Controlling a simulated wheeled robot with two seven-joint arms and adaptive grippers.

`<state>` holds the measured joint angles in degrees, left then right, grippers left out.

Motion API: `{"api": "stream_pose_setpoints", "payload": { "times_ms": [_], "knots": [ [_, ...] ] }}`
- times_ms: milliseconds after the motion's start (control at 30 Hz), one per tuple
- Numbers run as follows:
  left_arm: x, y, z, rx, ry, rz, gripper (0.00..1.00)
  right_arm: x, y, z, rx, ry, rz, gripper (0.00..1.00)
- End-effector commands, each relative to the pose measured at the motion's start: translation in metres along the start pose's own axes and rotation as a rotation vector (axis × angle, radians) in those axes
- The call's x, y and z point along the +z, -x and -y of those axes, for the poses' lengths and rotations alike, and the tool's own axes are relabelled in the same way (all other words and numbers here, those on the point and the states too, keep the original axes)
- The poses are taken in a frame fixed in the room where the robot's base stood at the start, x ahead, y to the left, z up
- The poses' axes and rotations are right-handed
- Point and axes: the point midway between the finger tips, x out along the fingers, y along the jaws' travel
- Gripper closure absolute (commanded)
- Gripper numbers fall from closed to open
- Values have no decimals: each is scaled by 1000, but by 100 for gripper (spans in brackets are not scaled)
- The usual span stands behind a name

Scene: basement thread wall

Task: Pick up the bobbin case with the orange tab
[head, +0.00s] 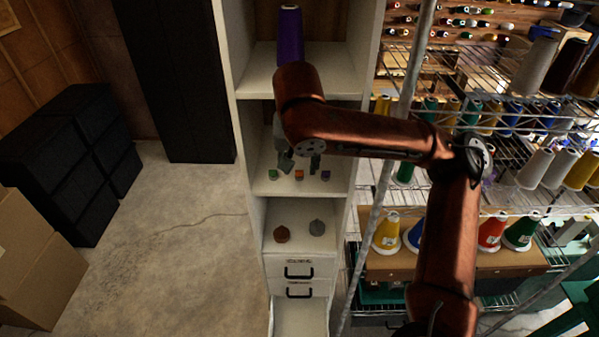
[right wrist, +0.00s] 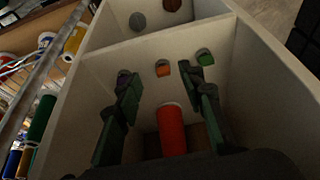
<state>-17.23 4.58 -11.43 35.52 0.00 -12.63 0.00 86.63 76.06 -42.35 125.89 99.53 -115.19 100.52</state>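The bobbin case with the orange tab (head: 299,174) is the middle one of three small cases in a row on a white shelf. It also shows in the right wrist view (right wrist: 162,69). A case with a green tab (head: 273,174) is to its left and one with a purple tab (head: 325,175) to its right in the head view. My right gripper (head: 300,163) is open and empty, its fingers spread, just behind the row in the head view. In the right wrist view the orange case shows between and beyond the fingertips (right wrist: 163,84), apart from them. My left gripper is not in view.
A red cylinder (right wrist: 171,132) stands in the same compartment, between my fingers in the right wrist view. Side walls and a shelf above, holding a purple cone (head: 290,35), enclose the space. A brown object (head: 282,234) and a grey one (head: 317,228) sit below. A wire rack stands right.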

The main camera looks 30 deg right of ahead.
Motion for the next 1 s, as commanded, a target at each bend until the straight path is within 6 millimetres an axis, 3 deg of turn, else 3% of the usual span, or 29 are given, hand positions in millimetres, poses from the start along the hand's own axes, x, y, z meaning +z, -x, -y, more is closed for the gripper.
{"api": "stream_pose_setpoints", "payload": {
  "times_ms": [267, 600, 900, 1000],
  "knots": [
    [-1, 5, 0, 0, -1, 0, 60, -20, -8, 1, -1, 1, 2, 64],
    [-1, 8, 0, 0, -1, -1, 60, -18, -54, 1, -1, 3, 0, 64],
    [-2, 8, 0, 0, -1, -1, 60, -18, -58, 2, -3, 4, -1, 64],
    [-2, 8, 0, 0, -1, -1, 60, -18, -58, 2, -3, 4, -1, 71]
  ]
}}
